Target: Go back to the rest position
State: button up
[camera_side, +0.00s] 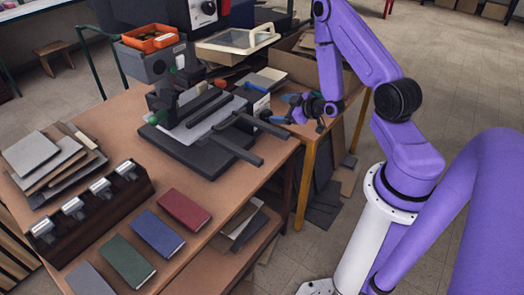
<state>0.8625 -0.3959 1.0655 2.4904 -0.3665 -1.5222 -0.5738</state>
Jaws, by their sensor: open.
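My gripper (304,111) is at the end of my purple arm, beside the right edge of the machine on the table. Its blue-tipped fingers are open, and I see nothing between them. It hangs near the gap between the main table (225,215) and a smaller table behind it. From this view I cannot tell its exact height, or whether it touches anything.
A dark press-like machine (212,125) with bars sticking out right stands close to my gripper. Red (185,209), blue (156,232), green (127,261) and grey (89,280) books lie along the front edge. A dark rack (95,215) holds several metal-topped tools. Grey boards (45,163) are stacked at left.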

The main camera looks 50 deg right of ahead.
jog(key=w+a+r+n+g+y, duration=0.1)
jog(key=w+a+r, duration=0.15)
jog(key=a, duration=0.25)
jog(key=w+a+r+n+g+y, duration=0.1)
jog(key=a+r+g, duration=0.15)
jog(key=a, duration=0.35)
jog(key=s+a+r+n+g+y, duration=0.1)
jog(key=s+a+r+g, duration=0.15)
jog(key=a, duration=0.25)
jog(key=s+a+r+n+g, duration=0.1)
jog(key=s+a, duration=0.3)
jog(key=a, duration=0.2)
jog(key=s+a+r+n+g+h, duration=0.1)
jog(key=s+r+n+g, duration=0.1)
jog(key=s, duration=1)
jog(key=s+a+r+n+g+h, duration=0.1)
jog(key=s+r+n+g, duration=0.1)
jog(key=s+r, duration=0.5)
jog(key=s+g, duration=0.1)
jog(key=s, duration=0.3)
jog(key=shift+s+a+n+g, duration=0.3)
jog(key=shift+s+a+g, duration=0.1)
